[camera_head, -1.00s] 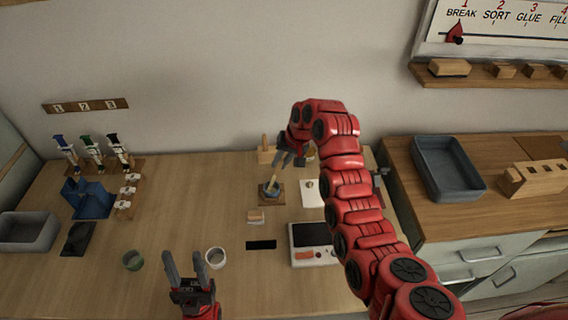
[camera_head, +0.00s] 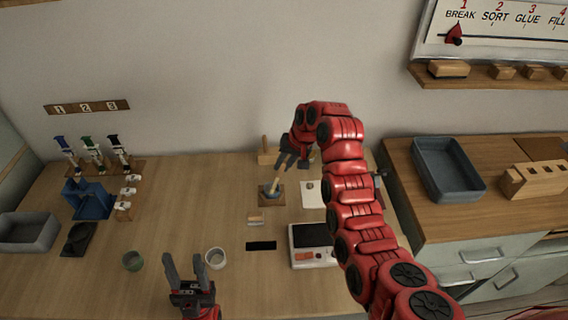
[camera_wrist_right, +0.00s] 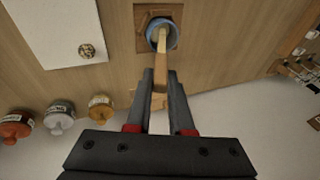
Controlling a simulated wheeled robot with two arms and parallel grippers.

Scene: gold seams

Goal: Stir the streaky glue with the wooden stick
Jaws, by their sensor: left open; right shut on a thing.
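The wooden stick (camera_wrist_right: 161,78) is held in my right gripper (camera_head: 283,163), which is shut on it. It also shows in the head view (camera_head: 275,181), slanting down into a small blue cup. In the right wrist view the stick's lower end is inside the blue cup (camera_wrist_right: 150,31). The cup stands on a square wooden base (camera_head: 266,201). The glue inside is too small to judge for streaks. My left gripper (camera_head: 185,263) is open and empty above the front of the table, beside a white cup (camera_head: 215,258).
A white sheet (camera_head: 311,197) with a small speckled lump lies right of the cup. A scale (camera_head: 309,256) and a black pad (camera_head: 261,245) lie in front. Several lidded jars (camera_wrist_right: 101,107) stand near the wall.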

